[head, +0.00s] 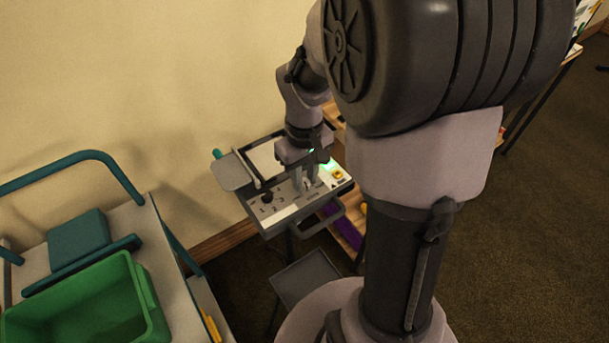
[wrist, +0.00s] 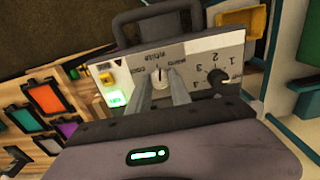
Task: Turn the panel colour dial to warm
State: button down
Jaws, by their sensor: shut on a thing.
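The control panel (head: 285,211) is a grey box with a pale face on a stand. It also shows in the wrist view (wrist: 228,52). The colour dial (wrist: 159,80) is a small pale knob with a dark mark, among the labels cool, white and warm. The mark appears to point toward white. My gripper (wrist: 161,84) is shut on the dial, one finger on each side. In the head view my gripper (head: 304,187) reaches down to the panel face, and the dial is hidden there.
A black knob (wrist: 218,84) with numbers sits beside the dial. A green lit switch (wrist: 116,98) and a yellow button (wrist: 106,78) are on the other side. A handle (head: 322,219) runs along the panel edge. A trolley with a green bin (head: 143,312) stands left.

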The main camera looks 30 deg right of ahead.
aim_at(304, 182)
jog(key=m, duration=0.4)
jog(key=shift+m, duration=2.7)
jog(key=c, duration=1.2)
grip_release()
jog(key=shift+o, duration=0.2)
notch_tip(304, 182, up, 17)
jog(key=p, duration=0.6)
jog(key=shift+r+p, duration=0.2)
jog(key=shift+p, duration=0.2)
